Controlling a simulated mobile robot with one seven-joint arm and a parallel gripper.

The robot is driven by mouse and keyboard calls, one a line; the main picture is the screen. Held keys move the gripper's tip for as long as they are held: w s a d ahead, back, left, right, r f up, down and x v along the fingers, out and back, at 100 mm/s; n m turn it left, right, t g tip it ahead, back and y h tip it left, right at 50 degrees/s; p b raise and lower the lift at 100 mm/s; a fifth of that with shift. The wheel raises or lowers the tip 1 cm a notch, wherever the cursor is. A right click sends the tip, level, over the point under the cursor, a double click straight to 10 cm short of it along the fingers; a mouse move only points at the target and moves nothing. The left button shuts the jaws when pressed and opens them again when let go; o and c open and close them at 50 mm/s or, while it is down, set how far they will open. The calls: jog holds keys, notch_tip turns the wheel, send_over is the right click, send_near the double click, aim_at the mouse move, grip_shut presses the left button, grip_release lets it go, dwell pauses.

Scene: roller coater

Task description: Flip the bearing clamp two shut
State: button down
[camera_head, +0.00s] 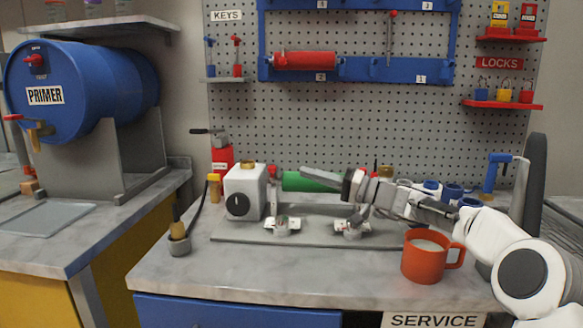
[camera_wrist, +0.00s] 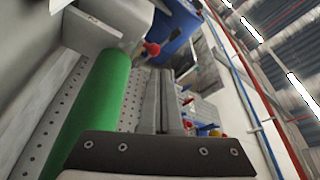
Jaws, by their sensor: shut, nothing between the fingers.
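A green roller (camera_head: 305,182) lies behind my gripper, partly hidden by it. In the wrist view the roller (camera_wrist: 92,115) runs along the left. My gripper (camera_head: 304,172) reaches in from the right, above the plate and pointing left. Its two grey fingers (camera_wrist: 161,74) lie close together, empty. Two small metal fittings with white tags stand on the plate's front, one at left (camera_head: 283,225) and one at right (camera_head: 351,228). I cannot tell which is bearing clamp two, or how its flap stands. A red-knobbed lever (camera_head: 272,174) stands at the roller's left end and also shows in the wrist view (camera_wrist: 152,48).
A white box with a dial (camera_head: 243,193) stands left of the roller on the grey base plate (camera_head: 310,236). An orange mug (camera_head: 424,262) stands front right, close below my arm. A pegboard (camera_head: 350,110) stands behind.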

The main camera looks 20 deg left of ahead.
jog(key=d, duration=0.4)
jog(key=shift+f, duration=0.1)
